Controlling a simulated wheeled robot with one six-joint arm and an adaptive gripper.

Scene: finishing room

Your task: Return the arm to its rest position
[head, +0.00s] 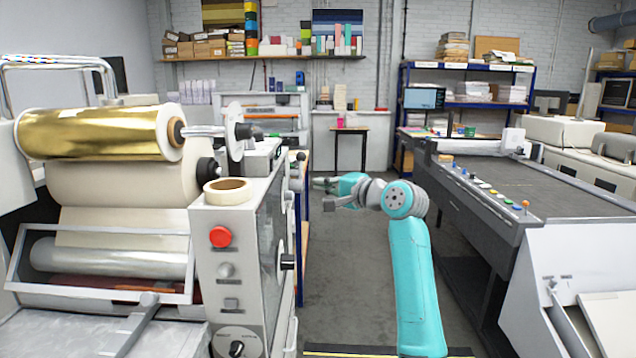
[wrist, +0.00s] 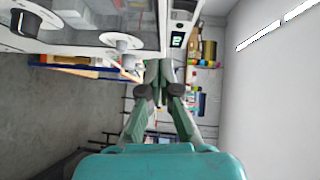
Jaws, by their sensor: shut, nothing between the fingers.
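My arm is teal and grey and rises from the bottom of the head view, bending left at the elbow. My gripper (head: 322,184) is over the aisle, to the right of the foil machine, and points left and away. In the wrist view my gripper (wrist: 158,68) shows its two teal fingers meeting at the tips, shut with nothing between them. It touches nothing that I can see in the head view.
A foil machine (head: 240,260) with a gold roll (head: 95,133) and a tape ring (head: 228,191) stands close on the left. A long grey machine table (head: 480,185) stands on the right. The aisle floor (head: 345,270) between them is clear. A small table (head: 350,130) stands behind.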

